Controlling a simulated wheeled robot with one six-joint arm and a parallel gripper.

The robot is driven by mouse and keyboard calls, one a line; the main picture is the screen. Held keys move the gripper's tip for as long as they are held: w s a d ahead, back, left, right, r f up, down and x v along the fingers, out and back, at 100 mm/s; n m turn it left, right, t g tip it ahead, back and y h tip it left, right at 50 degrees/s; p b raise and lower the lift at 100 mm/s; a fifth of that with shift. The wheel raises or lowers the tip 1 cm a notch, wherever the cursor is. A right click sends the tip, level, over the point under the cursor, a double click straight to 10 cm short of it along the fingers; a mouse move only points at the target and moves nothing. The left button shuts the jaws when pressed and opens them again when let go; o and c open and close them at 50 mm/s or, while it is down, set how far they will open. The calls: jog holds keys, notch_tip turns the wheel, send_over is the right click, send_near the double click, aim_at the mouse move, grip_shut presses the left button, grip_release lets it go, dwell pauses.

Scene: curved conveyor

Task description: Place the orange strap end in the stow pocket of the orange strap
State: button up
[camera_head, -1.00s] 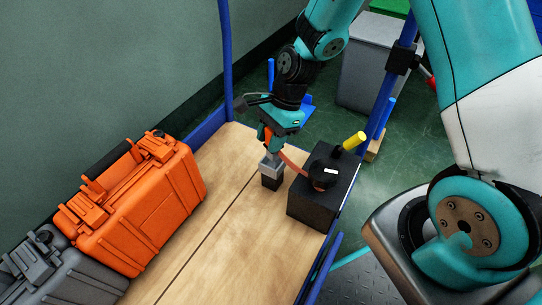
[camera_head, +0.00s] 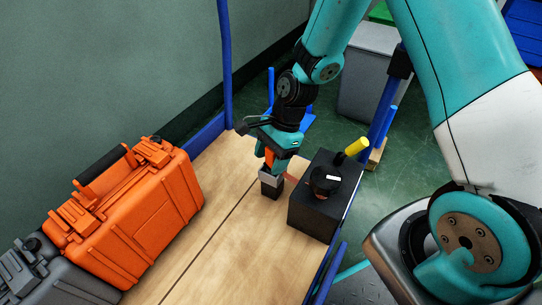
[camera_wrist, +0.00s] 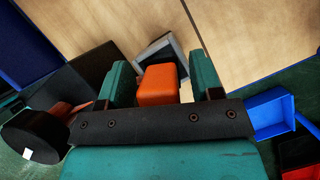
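The orange strap end (camera_head: 270,160) is held between the teal fingers of my gripper (camera_head: 272,166). In the wrist view the orange block (camera_wrist: 158,85) sits between the two fingers. The stow pocket (camera_head: 271,186) is a small black box with a grey rim, right under the fingertips. Its grey rim (camera_wrist: 181,56) shows just beyond the strap end in the wrist view. The end is at the pocket mouth; I cannot tell whether it is inside. The orange strap (camera_head: 291,178) runs from the gripper to the black reel (camera_head: 325,182).
The reel, with a yellow handle (camera_head: 355,147), sits on a black box (camera_head: 315,215) close right of the pocket. An orange case (camera_head: 140,225) and a grey case (camera_head: 60,275) stand on the wooden surface (camera_head: 225,235) at left. Blue rails edge the surface.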

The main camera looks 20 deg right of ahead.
notch_tip(320, 180, up, 18)
jog(key=s+d+n+p, duration=0.1)
jog(key=n+p, duration=0.4)
jog(key=p, duration=0.3)
jog(key=s+a+r+n, duration=0.2)
jog(key=s+r+n, duration=0.4)
jog(key=s+n, duration=0.2)
jog(key=s+a+r+n+t, duration=0.1)
jog(key=s+a+r+n, duration=0.1)
jog(key=s+r+n, duration=0.5)
jog(key=shift+s+a+r+n, duration=0.25)
jog(key=shift+s+a+n, duration=0.1)
jog(key=shift+s+n, duration=0.85)
jog(key=shift+r, duration=0.1)
